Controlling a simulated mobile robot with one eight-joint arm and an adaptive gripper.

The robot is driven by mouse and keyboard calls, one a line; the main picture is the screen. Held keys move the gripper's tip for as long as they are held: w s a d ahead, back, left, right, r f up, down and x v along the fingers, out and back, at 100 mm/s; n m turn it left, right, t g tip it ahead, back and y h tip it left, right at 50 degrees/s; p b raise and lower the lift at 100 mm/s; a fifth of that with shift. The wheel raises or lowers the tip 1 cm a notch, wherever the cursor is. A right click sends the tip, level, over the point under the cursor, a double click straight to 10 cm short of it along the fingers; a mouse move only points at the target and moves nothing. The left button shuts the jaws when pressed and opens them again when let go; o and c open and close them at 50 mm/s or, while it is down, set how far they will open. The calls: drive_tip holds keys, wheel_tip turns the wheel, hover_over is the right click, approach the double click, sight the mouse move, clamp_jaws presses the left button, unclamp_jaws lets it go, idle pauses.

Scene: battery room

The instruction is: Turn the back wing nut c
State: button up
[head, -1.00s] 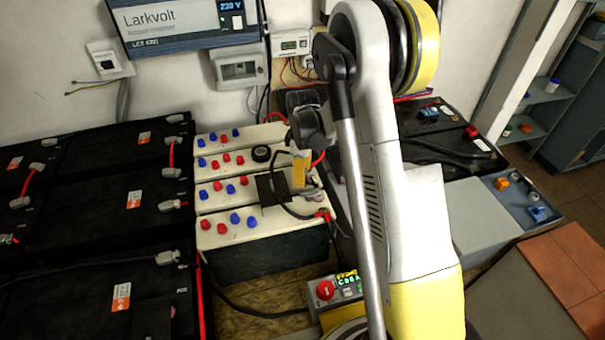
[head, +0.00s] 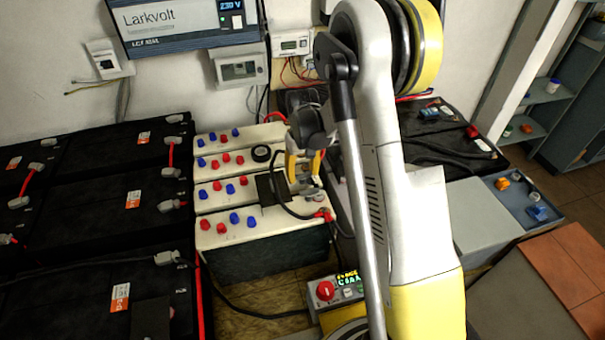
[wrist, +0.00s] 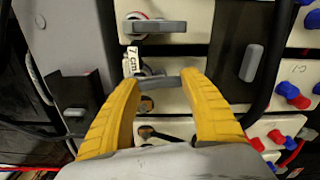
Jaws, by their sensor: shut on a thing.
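My gripper (wrist: 160,88) has two yellow fingers shut on a grey wing nut (wrist: 160,82) in the middle of the wrist view. The fingertips sit at the two ends of its wings, and its wings lie nearly level across that picture. Another grey wing nut (wrist: 160,27) is clear of the fingers at the top, with a white tag (wrist: 132,60) beside it. In the head view my gripper (head: 304,182) is over the right end of the cream batteries (head: 265,228). The held wing nut is hard to make out there.
Red and blue caps (head: 235,218) stand on the cream batteries left of my gripper. A black cable (head: 285,207) loops close beside it. Black batteries (head: 90,200) fill the left side, and a grey cabinet (wrist: 65,40) is close on the left in the wrist view.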

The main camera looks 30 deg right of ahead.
sight(303, 179)
drive_tip(key=shift+m, duration=1)
drive_tip(key=o, duration=0.9)
drive_tip(key=shift+o, duration=0.2)
drive_tip(key=shift+w+d+r, duration=0.1)
drive_tip(key=shift+w+r, duration=0.15)
drive_tip(key=shift+r, duration=0.4)
drive_tip(key=shift+w+d+r, duration=0.1)
drive_tip(key=shift+w+r, duration=0.15)
drive_tip(key=shift+r, duration=0.4)
drive_tip(key=r, duration=0.1)
drive_tip(key=s+r, duration=0.1)
drive_tip(key=r, duration=0.3)
drive_tip(key=shift+s+a+r, duration=0.15)
drive_tip(key=shift+s+a, duration=0.1)
drive_tip(key=shift+s, duration=0.05)
drive_tip(key=r, duration=0.4)
drive_tip(key=shift+w+d, duration=0.1)
drive_tip(key=shift+w, duration=0.25)
